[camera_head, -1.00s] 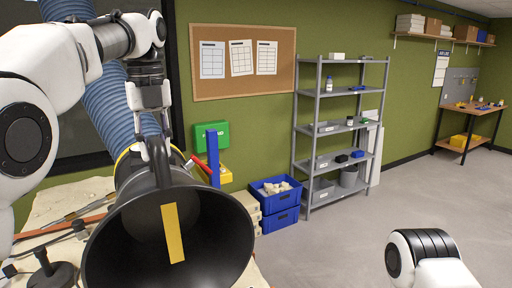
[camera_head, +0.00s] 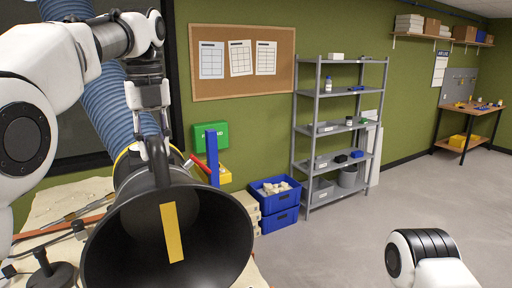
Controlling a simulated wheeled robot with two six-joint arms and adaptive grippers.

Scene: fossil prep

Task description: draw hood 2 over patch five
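A large black extraction hood (camera_head: 205,238) with a yellow stripe inside its mouth hangs at the lower left. A ribbed blue hose (camera_head: 105,100) runs up from behind it. A black handle loop (camera_head: 158,160) stands on the hood's top. My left gripper (camera_head: 154,134) points down at this handle, its fingers around the loop and seemingly shut on it. No number shows on the hood. No patch is legible; the hood covers much of the pale slab (camera_head: 70,196). My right arm shows at the lower right, with its gripper out of view.
Tools and a black stand (camera_head: 48,272) lie on the slab at left. A blue post (camera_head: 212,158) rises behind the hood. Blue crates (camera_head: 280,220) and a grey shelf (camera_head: 318,125) stand beyond. The floor at right is clear.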

